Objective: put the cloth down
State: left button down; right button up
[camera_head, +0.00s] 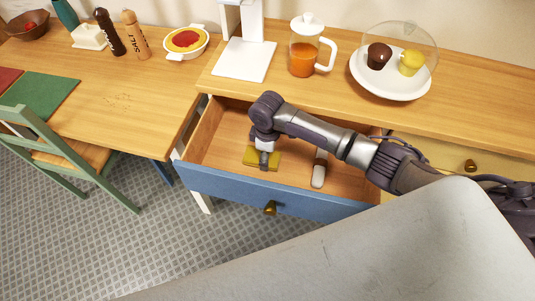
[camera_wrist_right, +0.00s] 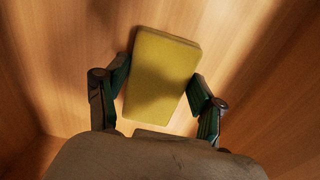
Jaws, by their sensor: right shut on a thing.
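The cloth (camera_head: 253,161) is a flat yellow block, like a folded cloth, inside the open blue drawer (camera_head: 335,206). My right gripper (camera_head: 264,162) reaches down into the drawer and is shut on it. In the right wrist view the cloth (camera_wrist_right: 162,72) sits between the two fingers of my right gripper (camera_wrist_right: 158,98), its broad face toward the camera, over the wooden drawer floor. I cannot tell whether the cloth touches the floor. My left gripper is not in view.
A white and brown long object (camera_head: 319,170) lies in the drawer, right of the gripper. The drawer walls stand close around. On the counter are a white stand (camera_head: 243,60), a tea jug (camera_head: 303,58) and a plate (camera_head: 391,88) under a glass dome. A green chair (camera_head: 60,150) stands left.

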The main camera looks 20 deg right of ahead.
jog(key=o, duration=1)
jog(key=shift+f, duration=0.1)
notch_tip(320, 180, up, 12)
jog(key=shift+r, duration=0.15)
jog(key=shift+p, duration=0.3)
